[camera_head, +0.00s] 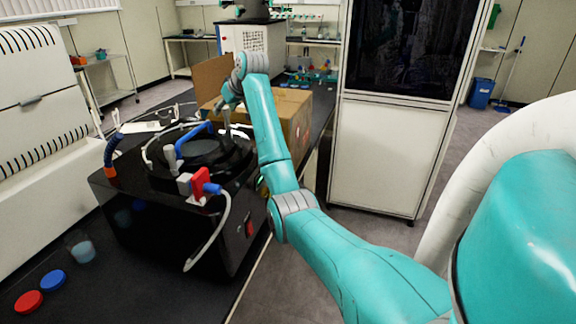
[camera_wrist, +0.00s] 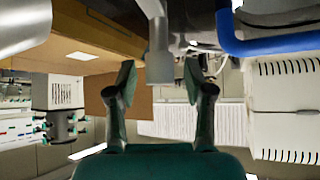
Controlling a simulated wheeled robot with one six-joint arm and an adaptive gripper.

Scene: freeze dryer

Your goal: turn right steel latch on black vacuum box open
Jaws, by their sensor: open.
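The black vacuum box (camera_head: 150,235) stands on the dark bench, with a round black lid (camera_head: 205,152) and a blue handle (camera_head: 194,131) on top. The blue handle also shows in the wrist view (camera_wrist: 270,42). A grey steel latch (camera_wrist: 159,60) hangs into the wrist view between my two fingertips. My gripper (camera_wrist: 158,74) is open, one finger on each side of the latch, with no clear contact. In the head view my gripper is above the lid's far right side, small and partly hidden by my arm. Another grey latch (camera_head: 169,158) stands at the lid's near left.
A cardboard box (camera_head: 295,112) stands right behind the vacuum box, close to my arm. A red valve (camera_head: 202,183) and white hose (camera_head: 213,240) are at the front. Red (camera_head: 28,301) and blue (camera_head: 52,280) caps and a beaker (camera_head: 82,250) lie at the left.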

